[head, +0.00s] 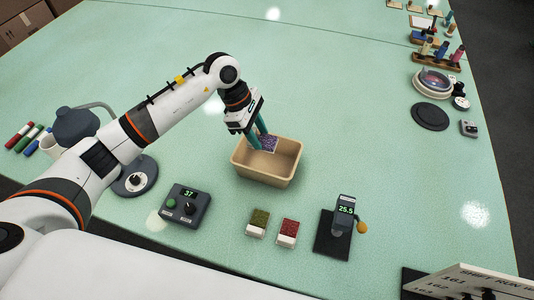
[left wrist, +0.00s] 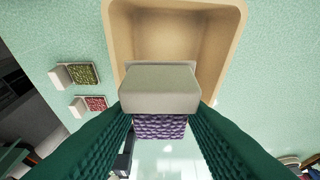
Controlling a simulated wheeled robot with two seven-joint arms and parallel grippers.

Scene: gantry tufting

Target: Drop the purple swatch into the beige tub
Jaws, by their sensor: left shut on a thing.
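The purple swatch (head: 269,144) is held in my left gripper (head: 260,138), over the beige tub (head: 266,181). In the left wrist view the purple swatch (left wrist: 160,127) hangs from a pale grey block-like holder (left wrist: 160,88) between the two green fingers. The beige tub (left wrist: 238,20) shows behind it there, at the top, and its inside looks empty where I can see it. How far the swatch is above the tub floor is hard to tell. My right gripper is in neither view.
A green swatch (head: 258,222) and a red swatch (head: 288,232) lie in front of the tub. A control box (head: 186,205) stands front left and a gauge on a black base (head: 338,232) front right. The table behind the tub is clear.

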